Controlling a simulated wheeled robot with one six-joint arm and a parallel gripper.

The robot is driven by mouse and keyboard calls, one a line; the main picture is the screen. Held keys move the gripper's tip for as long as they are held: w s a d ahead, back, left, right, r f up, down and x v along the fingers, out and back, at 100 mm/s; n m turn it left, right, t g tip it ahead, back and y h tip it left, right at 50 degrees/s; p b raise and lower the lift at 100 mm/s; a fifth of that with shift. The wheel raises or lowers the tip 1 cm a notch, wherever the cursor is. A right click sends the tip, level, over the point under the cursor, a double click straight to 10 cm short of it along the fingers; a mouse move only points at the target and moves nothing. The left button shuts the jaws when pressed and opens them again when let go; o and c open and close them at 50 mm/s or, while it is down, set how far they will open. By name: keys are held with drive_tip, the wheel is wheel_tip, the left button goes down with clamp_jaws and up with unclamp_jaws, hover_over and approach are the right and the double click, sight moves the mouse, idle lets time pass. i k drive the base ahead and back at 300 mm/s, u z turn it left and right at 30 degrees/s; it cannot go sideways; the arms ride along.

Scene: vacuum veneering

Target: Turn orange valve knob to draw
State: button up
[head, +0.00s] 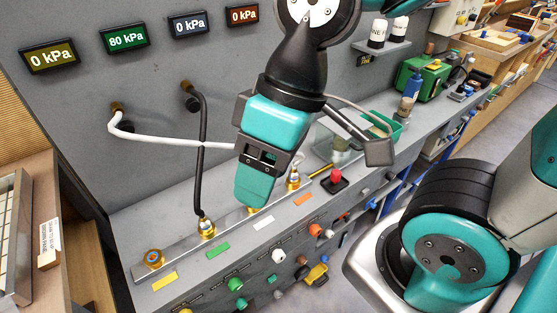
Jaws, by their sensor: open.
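The orange valve knob (315,230) is on the front face of the bench, below the orange label (303,199) on the bench top. It looks small here, and its pointer setting cannot be read. My gripper (260,182) hangs above the bench to the upper left of the knob, apart from it. It is open with nothing seen in it; its teal and black parts hide part of the metal rail (181,245). The orange-framed display (242,15) reads 0 kPa.
A white knob (278,255) and a green knob (235,284) sit left of the orange one. A red button (336,176) stands on the bench top. A black hose (203,145) and a white hose (150,137) hang left of my gripper. The green display (125,39) reads 80 kPa.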

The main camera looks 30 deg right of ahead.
sight(315, 231)
drive_tip(key=z, duration=1.55)
drive_tip(key=k, duration=0.75)
drive_tip(key=z, duration=0.8)
drive_tip(key=i, duration=0.5)
